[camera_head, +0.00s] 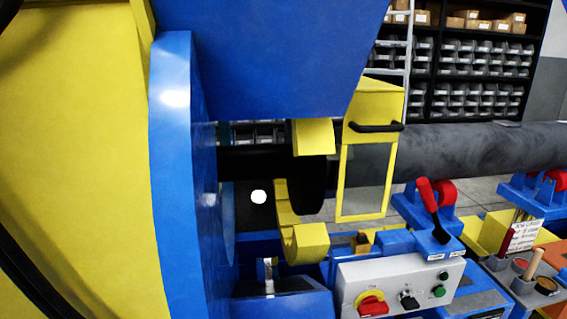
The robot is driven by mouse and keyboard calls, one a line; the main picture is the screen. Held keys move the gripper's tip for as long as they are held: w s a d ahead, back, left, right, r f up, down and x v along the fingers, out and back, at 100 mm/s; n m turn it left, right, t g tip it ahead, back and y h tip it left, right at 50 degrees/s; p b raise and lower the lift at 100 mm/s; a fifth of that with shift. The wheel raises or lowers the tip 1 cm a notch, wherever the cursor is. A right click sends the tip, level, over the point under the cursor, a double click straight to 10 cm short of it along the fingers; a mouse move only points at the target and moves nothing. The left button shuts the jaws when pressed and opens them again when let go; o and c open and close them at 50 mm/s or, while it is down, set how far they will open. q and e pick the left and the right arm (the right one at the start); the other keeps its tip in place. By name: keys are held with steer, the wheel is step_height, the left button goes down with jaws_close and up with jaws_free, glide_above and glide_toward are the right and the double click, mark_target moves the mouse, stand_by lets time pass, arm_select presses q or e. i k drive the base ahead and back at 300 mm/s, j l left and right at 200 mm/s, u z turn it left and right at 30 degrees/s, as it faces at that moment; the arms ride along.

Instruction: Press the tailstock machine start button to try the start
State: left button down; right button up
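A light grey control box (400,279) sits at the lower middle right on the blue machine. On its face are a red knob (372,305) on a yellow ring, a black selector switch (409,300), a green button (438,291) and a darker green, small button or lamp (443,275). Their labels are too small to read, so I cannot tell which one is marked as the tailstock start. Nothing touches the box face. Neither of my grippers shows in this view.
A large blue and yellow machine body (170,190) fills the left. A dark pipe (460,150) runs to the right behind a yellow-framed guard (368,180). A red-handled lever (428,195) stands above the box. Tools and cups (530,275) sit at lower right.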

mark_target(439, 292)
steer(key=z, duration=1.25)
steer(key=l+z, duration=0.85)
steer(key=i+j, duration=0.05)
steer(key=j, duration=0.05)
